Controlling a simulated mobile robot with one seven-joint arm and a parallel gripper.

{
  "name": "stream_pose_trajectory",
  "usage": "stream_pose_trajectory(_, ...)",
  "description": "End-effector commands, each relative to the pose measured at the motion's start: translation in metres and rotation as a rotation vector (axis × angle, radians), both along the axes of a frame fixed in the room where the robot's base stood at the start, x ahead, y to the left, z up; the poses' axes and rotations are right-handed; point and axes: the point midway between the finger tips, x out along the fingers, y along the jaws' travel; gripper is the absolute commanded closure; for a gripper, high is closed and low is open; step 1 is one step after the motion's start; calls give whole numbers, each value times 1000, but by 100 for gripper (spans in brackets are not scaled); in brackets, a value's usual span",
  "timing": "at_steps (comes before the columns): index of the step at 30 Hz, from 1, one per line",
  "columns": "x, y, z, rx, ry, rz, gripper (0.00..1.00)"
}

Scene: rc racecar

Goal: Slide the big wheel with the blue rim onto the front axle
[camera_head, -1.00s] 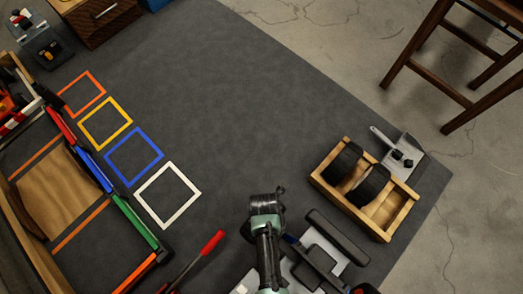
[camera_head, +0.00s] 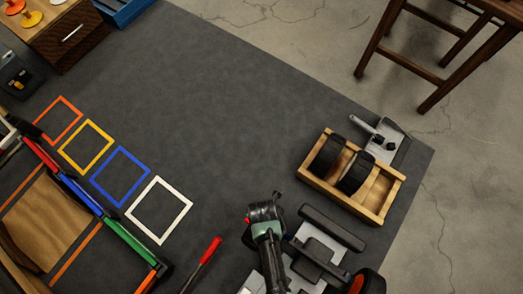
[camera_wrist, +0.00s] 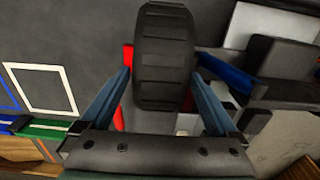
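A black treaded tyre (camera_wrist: 165,55) sits between the fingers of my gripper (camera_wrist: 163,78) in the wrist view, seen tread-on. The fingertips appear to press on its two sides. The grey and black chassis also shows at the right in the wrist view (camera_wrist: 277,55). The front axle cannot be made out.
A wooden crate (camera_head: 378,214) with two black tyres stands to the right, beside a grey metal tool (camera_head: 386,140). A wheel with an orange-red rim (camera_head: 366,282) is at the chassis's lower right. A red-handled lever (camera_head: 210,250) lies left of my arm. The mat's middle is clear.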

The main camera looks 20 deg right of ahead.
Motion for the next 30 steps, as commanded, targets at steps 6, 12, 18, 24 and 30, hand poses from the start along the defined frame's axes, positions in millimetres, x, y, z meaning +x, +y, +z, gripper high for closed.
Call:
stream_pose_trajectory(6,-1,0,-1,0,1,1,0)
stream_pose_trajectory(12,0,0,15,0,0,1,0)
stream_pose_trajectory(18,0,0,56,0,-1,2,0)
stream_pose_trajectory(24,0,1,97,0,-1,2,0)
stream_pose_trajectory(30,0,0,123,0,0,0,0)
